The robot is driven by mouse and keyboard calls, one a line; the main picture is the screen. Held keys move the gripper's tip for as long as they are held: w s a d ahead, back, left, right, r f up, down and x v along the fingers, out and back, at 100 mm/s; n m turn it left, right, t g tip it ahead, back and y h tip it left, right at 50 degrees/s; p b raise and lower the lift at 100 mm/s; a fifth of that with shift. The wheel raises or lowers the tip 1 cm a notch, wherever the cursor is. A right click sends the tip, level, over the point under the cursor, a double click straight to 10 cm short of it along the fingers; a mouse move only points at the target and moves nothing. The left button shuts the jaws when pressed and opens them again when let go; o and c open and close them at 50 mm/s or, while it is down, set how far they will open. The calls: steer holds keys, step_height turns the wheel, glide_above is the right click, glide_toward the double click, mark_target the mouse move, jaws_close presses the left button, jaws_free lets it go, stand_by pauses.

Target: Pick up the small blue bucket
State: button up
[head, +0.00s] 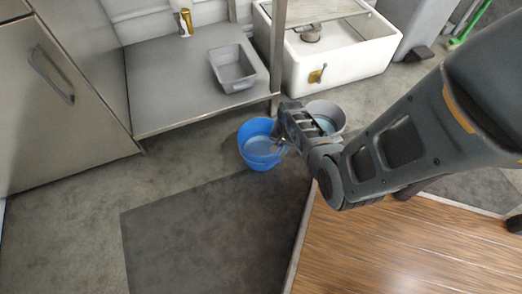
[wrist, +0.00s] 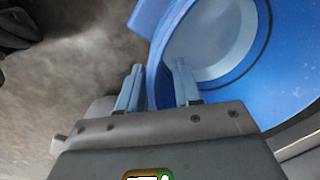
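The small blue bucket (head: 250,133) stands upright on the grey floor, in front of the low metal shelf. It looks empty inside, with a paler bottom. My gripper (head: 279,141) is at its right rim in the head view. In the wrist view my gripper (wrist: 157,80) is open, with the wall of the blue bucket (wrist: 153,75) between its two fingers. The left finger is outside the bucket and the right finger is inside it. A gap shows between the fingers, and I cannot tell whether either touches the wall.
A pale grey bucket (head: 337,111) stands just right of the blue one, partly behind my arm. The metal shelf (head: 180,95) holds a grey tray (head: 233,81). A white basin (head: 350,71) is behind. A dark mat (head: 210,235) lies in front.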

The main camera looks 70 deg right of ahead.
steer(key=shift+c, duration=0.3)
jaws_close()
stand_by(1.1)
